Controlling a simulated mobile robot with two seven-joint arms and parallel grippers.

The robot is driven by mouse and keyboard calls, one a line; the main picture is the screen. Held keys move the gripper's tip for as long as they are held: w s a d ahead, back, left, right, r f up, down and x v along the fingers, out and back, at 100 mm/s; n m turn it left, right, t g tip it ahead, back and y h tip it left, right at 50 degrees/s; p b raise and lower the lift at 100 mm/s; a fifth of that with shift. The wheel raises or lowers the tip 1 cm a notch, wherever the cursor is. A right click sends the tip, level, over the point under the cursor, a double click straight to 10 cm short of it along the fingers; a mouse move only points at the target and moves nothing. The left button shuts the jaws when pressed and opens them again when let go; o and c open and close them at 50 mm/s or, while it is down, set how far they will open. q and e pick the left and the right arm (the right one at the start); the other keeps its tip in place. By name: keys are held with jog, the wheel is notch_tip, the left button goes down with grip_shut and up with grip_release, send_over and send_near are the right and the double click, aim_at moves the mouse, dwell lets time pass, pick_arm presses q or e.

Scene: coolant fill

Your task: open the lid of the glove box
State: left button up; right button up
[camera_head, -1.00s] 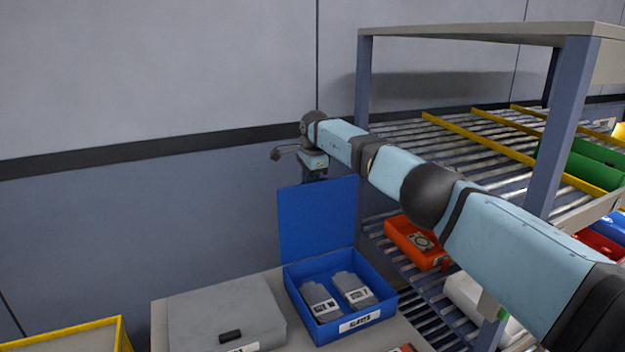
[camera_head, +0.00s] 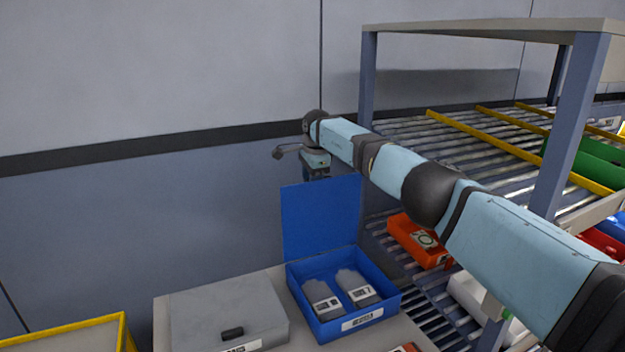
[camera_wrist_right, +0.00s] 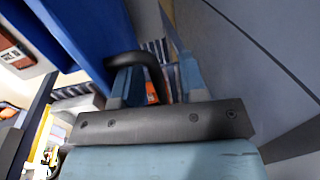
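The glove box appears to be the blue box (camera_head: 376,316) on the grey table. Its blue lid (camera_head: 322,217) stands upright at the box's back edge, so the box is open. Two grey labelled glove-like packs (camera_head: 357,287) lie inside. My right gripper (camera_head: 316,172) is behind the lid's top edge, pointing down, its fingertips partly hidden by the lid. In the right wrist view my right gripper (camera_wrist_right: 158,80) has its fingers apart with nothing clearly held between them. A blue panel, likely the lid (camera_wrist_right: 85,40), is close beside it. My left gripper is not in view.
A closed grey case (camera_head: 225,310) sits left of the blue box. A yellow-rimmed bin (camera_head: 124,333) is at the lower left. A roller shelf (camera_head: 580,120) with an orange bin (camera_head: 405,240) stands at right, under my right arm. The wall is close behind.

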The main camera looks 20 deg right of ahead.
notch_tip(320, 180, up, 13)
jog(key=s+b, duration=0.1)
jog(key=s, duration=0.1)
jog(key=shift+s+r+b, duration=0.15)
jog(key=shift+s+b, duration=0.15)
jog(key=shift+b, duration=0.05)
jog(key=shift+d, duration=0.15)
